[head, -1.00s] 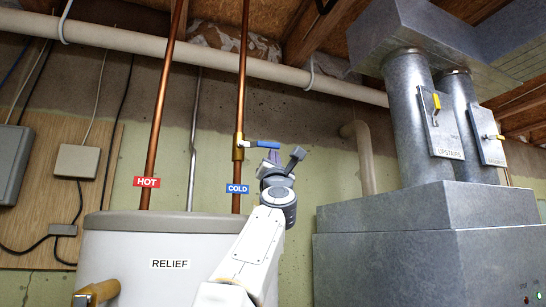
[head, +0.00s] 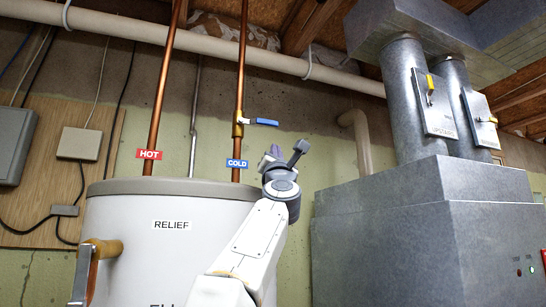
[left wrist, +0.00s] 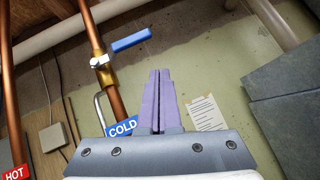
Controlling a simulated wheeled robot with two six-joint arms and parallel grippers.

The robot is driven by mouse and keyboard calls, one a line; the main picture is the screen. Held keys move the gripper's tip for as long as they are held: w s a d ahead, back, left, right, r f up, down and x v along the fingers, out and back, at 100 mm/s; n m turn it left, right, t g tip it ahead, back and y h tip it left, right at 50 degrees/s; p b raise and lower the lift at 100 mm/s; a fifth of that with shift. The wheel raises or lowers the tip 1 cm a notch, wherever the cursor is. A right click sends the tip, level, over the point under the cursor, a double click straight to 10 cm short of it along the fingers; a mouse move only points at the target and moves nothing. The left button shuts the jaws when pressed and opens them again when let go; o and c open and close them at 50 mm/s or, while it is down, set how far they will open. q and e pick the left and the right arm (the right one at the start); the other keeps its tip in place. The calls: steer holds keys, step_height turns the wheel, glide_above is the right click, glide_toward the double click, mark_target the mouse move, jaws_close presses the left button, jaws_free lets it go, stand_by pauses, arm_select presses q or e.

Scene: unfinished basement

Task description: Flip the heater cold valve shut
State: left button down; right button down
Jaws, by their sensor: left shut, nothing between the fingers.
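The cold valve (head: 238,129) is a brass body on the copper pipe above the blue COLD label (head: 237,163). Its blue lever handle (head: 264,122) points right, across the pipe. In the left wrist view the blue handle (left wrist: 131,40) also sticks out sideways from the valve (left wrist: 100,62). My left gripper (head: 273,150) is below and slightly right of the handle in the head view, apart from it. Its purple fingers (left wrist: 159,75) are shut together with nothing between them. My right gripper is not in view.
A water heater (head: 130,215) marked RELIEF stands below the pipes. The hot pipe (head: 165,90) with its red HOT label (head: 149,153) is to the left. A grey metal furnace (head: 420,220) with ducts is at the right. The wall around the handle is open.

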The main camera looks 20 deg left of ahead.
arm_select(q)
steer(key=s+d+f+b, duration=0.3)
steer(key=f+b, duration=0.2)
steer(key=shift+s+d, duration=0.15)
steer(key=shift+s, duration=0.2)
stand_by(0.3)
